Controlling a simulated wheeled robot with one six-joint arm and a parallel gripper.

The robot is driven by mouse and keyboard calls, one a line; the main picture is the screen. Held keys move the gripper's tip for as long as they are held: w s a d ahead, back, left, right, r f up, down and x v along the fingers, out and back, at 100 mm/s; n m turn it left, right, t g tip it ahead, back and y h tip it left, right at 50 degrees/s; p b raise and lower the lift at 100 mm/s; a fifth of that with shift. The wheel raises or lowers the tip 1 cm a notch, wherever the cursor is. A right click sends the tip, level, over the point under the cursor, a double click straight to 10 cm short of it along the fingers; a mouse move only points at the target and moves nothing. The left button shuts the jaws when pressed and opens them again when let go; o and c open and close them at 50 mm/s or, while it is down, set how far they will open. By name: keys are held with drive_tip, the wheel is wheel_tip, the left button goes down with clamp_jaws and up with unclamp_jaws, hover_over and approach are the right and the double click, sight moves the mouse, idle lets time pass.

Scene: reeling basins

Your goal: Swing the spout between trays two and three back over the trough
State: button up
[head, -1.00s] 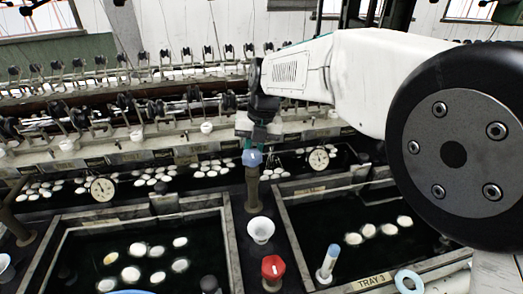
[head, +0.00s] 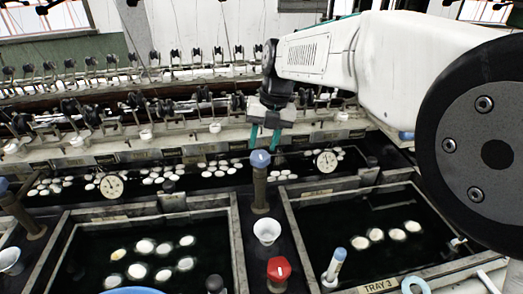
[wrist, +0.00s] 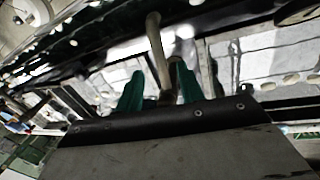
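The spout between trays two and three (head: 260,190) is a brown upright post with a blue cap, on the dark divider between two trays. Where its outlet points is hidden in the head view. My gripper (head: 265,136) hangs just above and behind the cap, its two teal fingers spread and pointing down. In the wrist view a brownish spout pipe (wrist: 157,45) runs between the open fingers (wrist: 158,70); I cannot tell whether it touches them. The dark trough (head: 145,196), with white cocoons and dial gauges, runs behind the trays.
Tray 3 (head: 380,287) is at right, another tray (head: 62,246) at left, both with floating cocoons. Reeling machinery (head: 110,142) lies behind the trough.

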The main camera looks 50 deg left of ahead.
drive_tip(key=r, duration=0.3)
drive_tip(key=shift+w+d+r, duration=0.25)
drive_tip(key=shift+w, duration=0.05)
idle(0.3)
